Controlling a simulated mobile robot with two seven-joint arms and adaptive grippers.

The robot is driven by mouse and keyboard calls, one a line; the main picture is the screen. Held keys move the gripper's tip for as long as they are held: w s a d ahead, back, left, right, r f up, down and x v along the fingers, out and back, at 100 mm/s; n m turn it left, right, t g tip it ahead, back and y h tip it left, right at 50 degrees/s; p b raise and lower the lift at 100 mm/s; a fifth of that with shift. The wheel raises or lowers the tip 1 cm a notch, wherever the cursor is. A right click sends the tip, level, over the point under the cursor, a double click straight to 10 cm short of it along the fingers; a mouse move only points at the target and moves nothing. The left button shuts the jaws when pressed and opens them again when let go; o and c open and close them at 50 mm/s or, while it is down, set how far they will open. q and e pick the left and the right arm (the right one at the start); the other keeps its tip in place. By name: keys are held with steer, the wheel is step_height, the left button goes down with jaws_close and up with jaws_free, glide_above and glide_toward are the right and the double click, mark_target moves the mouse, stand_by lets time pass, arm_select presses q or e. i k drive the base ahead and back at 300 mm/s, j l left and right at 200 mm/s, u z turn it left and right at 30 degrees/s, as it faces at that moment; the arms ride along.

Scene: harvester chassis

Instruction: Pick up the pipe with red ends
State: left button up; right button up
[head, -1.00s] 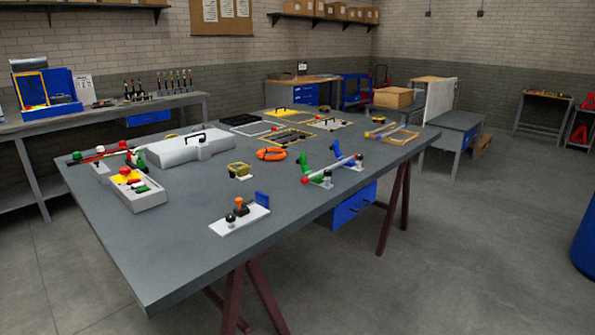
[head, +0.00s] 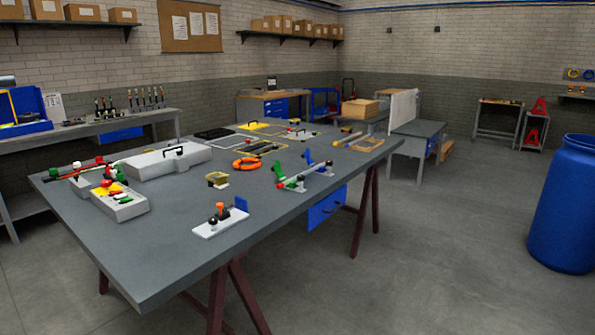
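The fixture has a green upright (head: 278,171) and a blue upright (head: 308,156) on pale bases. Farther back, a yellowish bar (head: 348,139) lies near the table's right edge; its ends are too small to judge. Neither of my grippers is in view.
A blue barrel (head: 565,205) stands at right. The floor between is clear.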

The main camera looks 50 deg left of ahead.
mark_target(283, 184)
steer(key=j, duration=0.7)
steer(key=k+j+z, duration=0.1)
steer(key=j, duration=0.6)
steer(key=k+j, duration=0.1)
steer(key=j, duration=0.55)
